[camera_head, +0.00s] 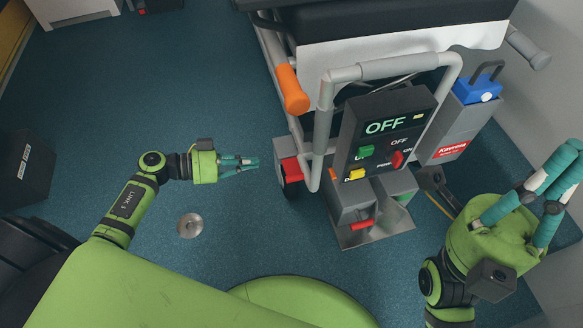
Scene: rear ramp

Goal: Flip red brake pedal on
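A red pedal (291,169) sits low on the left side of the wheeled bed, beside a dark wheel and grey housing. My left gripper (257,163) is to the left of the pedal, its teal fingers pointing right at it. A gap separates the fingertips from the pedal. The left fingers lie close together and look shut, with nothing visible between them. Whether the pedal is up or down is hard to tell.
A control box (388,130) reading OFF hangs on the bed's grey rail. An orange handle (292,89) juts out above the pedal. A metal tray with a red bar (361,226) is at the lower right. A round floor disc (190,226) lies on otherwise open blue floor.

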